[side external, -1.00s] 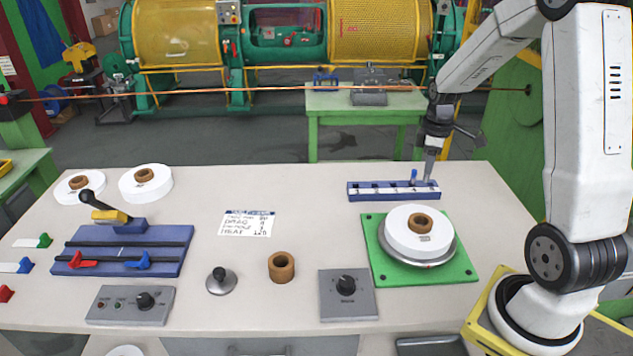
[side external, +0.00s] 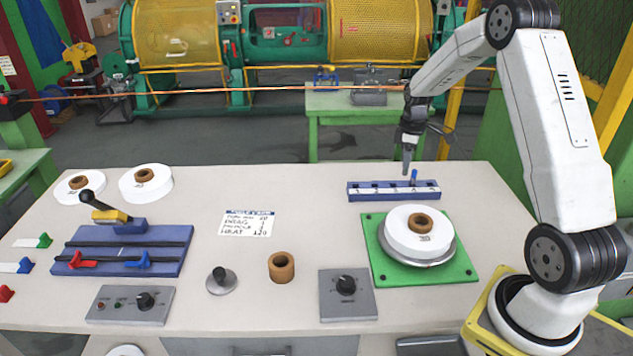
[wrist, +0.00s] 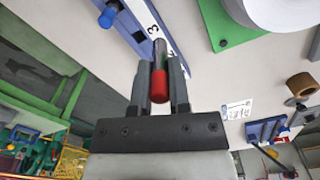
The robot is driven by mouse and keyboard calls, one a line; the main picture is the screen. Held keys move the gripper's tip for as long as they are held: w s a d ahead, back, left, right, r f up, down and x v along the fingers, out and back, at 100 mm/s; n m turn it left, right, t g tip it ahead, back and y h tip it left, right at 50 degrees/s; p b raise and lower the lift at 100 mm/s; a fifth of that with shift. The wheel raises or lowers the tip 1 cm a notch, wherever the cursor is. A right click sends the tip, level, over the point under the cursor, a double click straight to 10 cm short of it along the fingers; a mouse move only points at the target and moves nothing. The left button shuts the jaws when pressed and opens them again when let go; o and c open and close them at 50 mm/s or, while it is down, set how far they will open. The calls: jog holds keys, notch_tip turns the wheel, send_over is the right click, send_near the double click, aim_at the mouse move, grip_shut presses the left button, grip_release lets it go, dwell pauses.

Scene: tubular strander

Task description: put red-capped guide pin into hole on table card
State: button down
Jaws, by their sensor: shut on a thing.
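My gripper (wrist: 158,68) is shut on the red-capped guide pin (wrist: 159,86). In the wrist view the red cap sits between the fingers and the grey shaft points away from the gripper, toward the blue rack (wrist: 127,28). The written card (side external: 247,223) lies flat at mid-table. No hole shows in it.
A green plate (side external: 462,270) with a white spool (side external: 402,240) stands just in front of the rack. A brown ring (side external: 282,267), a grey knob box (side external: 346,305) and a blue slotted fixture (side external: 170,240) stand further left.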

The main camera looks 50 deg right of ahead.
jog(key=shift+w+d+f, duration=0.35)
jog(key=shift+w+f, duration=0.25)
jog(key=shift+f, duration=0.25)
jog(key=shift+w+d+f, duration=0.35)
jog(key=shift+w+f, duration=0.25)
jog(key=shift+f, duration=0.25)
jog(key=shift+w+d+f, duration=0.35)
jog(key=shift+w+f, duration=0.25)
jog(key=shift+f, duration=0.25)
jog(key=shift+w+f, duration=0.1)
jog(key=shift+f, duration=0.1)
jog(key=shift+w+d+f, duration=0.1)
jog(key=shift+w+f, duration=0.05)
jog(key=shift+f, duration=1.5)
jog(key=shift+f, duration=0.1)
jog(key=c, duration=0.6)
grip_release()
